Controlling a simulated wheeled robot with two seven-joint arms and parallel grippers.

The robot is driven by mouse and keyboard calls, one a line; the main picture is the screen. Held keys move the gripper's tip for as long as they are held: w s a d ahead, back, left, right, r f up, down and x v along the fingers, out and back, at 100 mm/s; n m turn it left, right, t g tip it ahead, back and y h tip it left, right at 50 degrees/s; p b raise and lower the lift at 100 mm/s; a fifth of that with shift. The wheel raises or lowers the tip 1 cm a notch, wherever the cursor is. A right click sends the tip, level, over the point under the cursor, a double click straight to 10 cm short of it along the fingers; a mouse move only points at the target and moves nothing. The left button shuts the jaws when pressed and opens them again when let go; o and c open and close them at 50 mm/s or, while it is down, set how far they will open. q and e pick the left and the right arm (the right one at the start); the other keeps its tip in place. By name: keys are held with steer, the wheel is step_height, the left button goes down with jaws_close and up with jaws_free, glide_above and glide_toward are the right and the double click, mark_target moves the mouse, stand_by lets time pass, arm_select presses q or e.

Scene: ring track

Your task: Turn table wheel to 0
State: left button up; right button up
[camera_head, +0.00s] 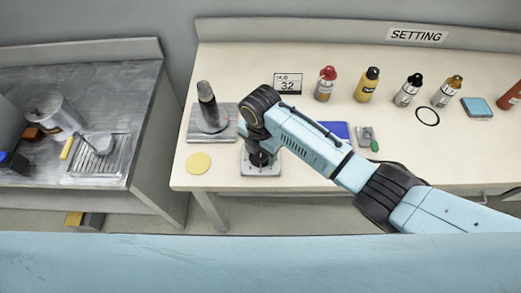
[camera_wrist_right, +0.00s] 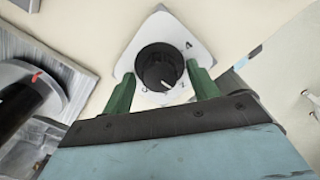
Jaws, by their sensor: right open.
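A round black knob (camera_wrist_right: 157,66) with a white pointer line sits on a white plate (camera_wrist_right: 152,30) in the right wrist view. The pointer lies toward the lower right of the knob; small marks ring it, too blurred to read surely. My right gripper (camera_wrist_right: 161,70) is open, its two green fingers on either side of the knob's near part. I cannot tell whether they touch it. In the head view my right gripper (camera_head: 260,158) points down over the same white plate (camera_head: 262,171), and mostly hides the knob. My left gripper is not in view.
A dark cone-shaped thing (camera_head: 208,105) stands on a grey plate (camera_head: 190,127) left of my gripper. A yellow disc (camera_head: 198,163) lies in front. A number card (camera_head: 288,83), bottles (camera_head: 326,84) and a blue item (camera_head: 335,130) lie behind or right. A grey sink counter (camera_head: 110,75) is left.

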steer(key=c, duration=1)
steer(key=shift+r+m+p, duration=0.15)
steer(key=shift+m+p, duration=0.75)
steer(key=shift+p, duration=0.2)
steer(key=m+p, duration=0.2)
steer(key=shift+m, duration=0.3)
steer(key=m+p, duration=0.3)
steer(key=m, duration=0.2)
steer(key=m+p, duration=0.1)
steer(key=m, duration=0.2)
steer(key=shift+m+p, duration=0.3)
steer(key=shift+m, duration=0.1)
steer(key=shift+m+p, duration=0.4)
steer(key=shift+m, duration=1)
steer(key=shift+w, duration=0.1)
